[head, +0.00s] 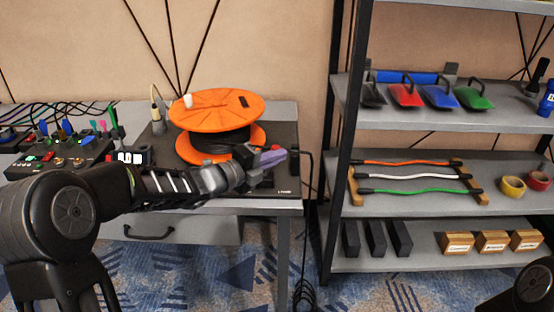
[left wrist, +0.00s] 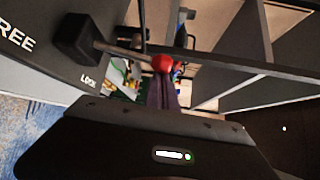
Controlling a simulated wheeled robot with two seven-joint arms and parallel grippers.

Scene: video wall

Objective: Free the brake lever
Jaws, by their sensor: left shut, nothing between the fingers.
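The brake lever (left wrist: 125,51) shows in the left wrist view as a thin rod from a black block (left wrist: 80,38) to a red knob (left wrist: 163,63). White lettering ending in "REE" and the word "LOCK" are on the dark panel; the rod lies closer to "LOCK". My left gripper (left wrist: 164,88) is shut and empty, its purple-grey fingers right at the red knob; I cannot tell whether they touch it. In the head view the left gripper (head: 275,156) is at the right side of the orange cable reel (head: 217,108), where it mostly hides the lever. My right gripper is not in view.
The reel stands on a dark base (head: 285,140) on a grey table with a drawer (head: 180,230). A control panel (head: 62,155) with cables is at the left.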

